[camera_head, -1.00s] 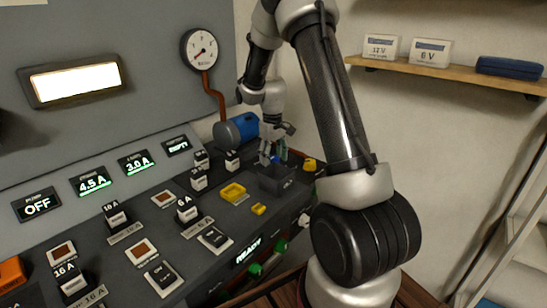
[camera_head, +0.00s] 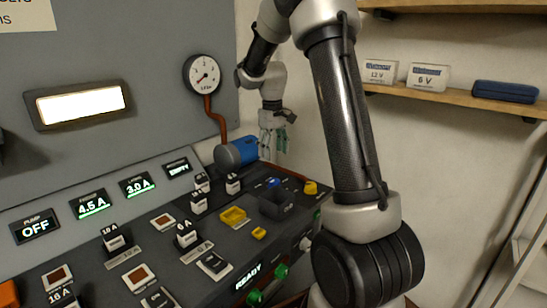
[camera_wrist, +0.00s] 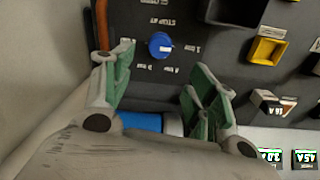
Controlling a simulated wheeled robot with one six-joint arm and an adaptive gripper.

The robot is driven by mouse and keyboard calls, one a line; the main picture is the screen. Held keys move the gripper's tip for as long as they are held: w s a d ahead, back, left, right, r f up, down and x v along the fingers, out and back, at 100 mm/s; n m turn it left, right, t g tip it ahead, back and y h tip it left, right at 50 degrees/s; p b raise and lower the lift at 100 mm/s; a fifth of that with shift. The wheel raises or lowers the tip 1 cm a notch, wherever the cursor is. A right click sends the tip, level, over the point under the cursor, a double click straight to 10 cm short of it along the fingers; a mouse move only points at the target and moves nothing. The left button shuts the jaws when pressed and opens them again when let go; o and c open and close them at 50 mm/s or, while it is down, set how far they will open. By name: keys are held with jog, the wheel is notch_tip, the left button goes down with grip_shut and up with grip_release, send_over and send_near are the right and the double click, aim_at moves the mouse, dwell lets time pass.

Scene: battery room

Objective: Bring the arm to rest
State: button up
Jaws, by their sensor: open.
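My gripper (camera_head: 273,143) hangs in the air above the back right end of the control console (camera_head: 222,260), fingers pointing down. It is open, and nothing is between its fingers. In the wrist view my gripper (camera_wrist: 163,75) shows its two green-padded fingers spread apart. A blue knob (camera_wrist: 160,45) on the console shows past them, clear of both; its dial has small lettering around it. The knob also shows in the head view (camera_head: 273,183), below the fingers.
A blue cylinder (camera_head: 238,153) lies at the console's back edge, close to my gripper. A dark open bin (camera_head: 279,205) and a yellow tray (camera_head: 233,216) are on the console. A gauge (camera_head: 202,75) is on the panel. A wooden shelf (camera_head: 450,96) holds boxes at right.

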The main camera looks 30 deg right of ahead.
dwell(0.5)
jog(key=s+a+r+t, duration=0.1)
jog(key=s+a+r, duration=0.1)
jog(key=s, duration=0.8)
jog(key=s+a+r+m+t, duration=0.1)
jog(key=s+r, duration=0.4)
jog(key=s, duration=0.5)
jog(key=s+a+r+m+t, duration=0.1)
jog(key=s+a+r+t, duration=0.1)
jog(key=s, duration=0.9)
jog(key=shift+a+r, duration=0.8)
jog(key=shift+a, duration=0.05)
